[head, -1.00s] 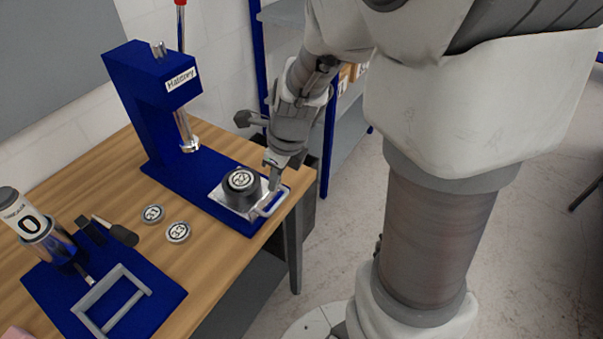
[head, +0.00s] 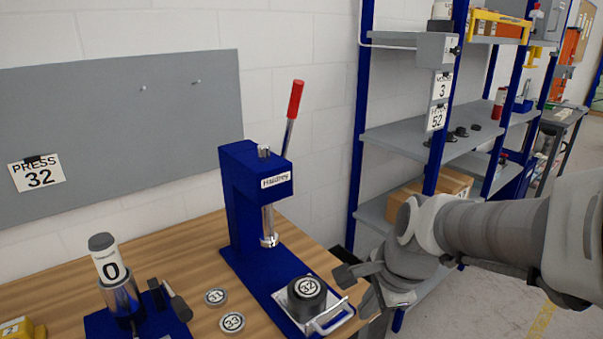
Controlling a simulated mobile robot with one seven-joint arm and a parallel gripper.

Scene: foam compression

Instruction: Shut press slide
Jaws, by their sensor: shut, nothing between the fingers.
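The blue press (head: 240,215) stands on the wooden table in the head view, with its red-tipped lever raised. Its silver slide (head: 308,325) sits at the front end of the blue base, out from under the silver ram (head: 268,228). A black cylinder (head: 306,298) marked 32 stands upright on the slide. The slide's pale loop handle (head: 335,321) points right, toward the table edge. My gripper (head: 369,306) is shut and empty, just right of the handle. I cannot tell whether it touches the handle.
Two round discs, 31 (head: 215,297) and 33 (head: 232,322), lie left of the press. A chrome cylinder (head: 122,297) with a label 0 stands on a blue base further left. A blue-framed shelf (head: 355,170) stands behind my arm.

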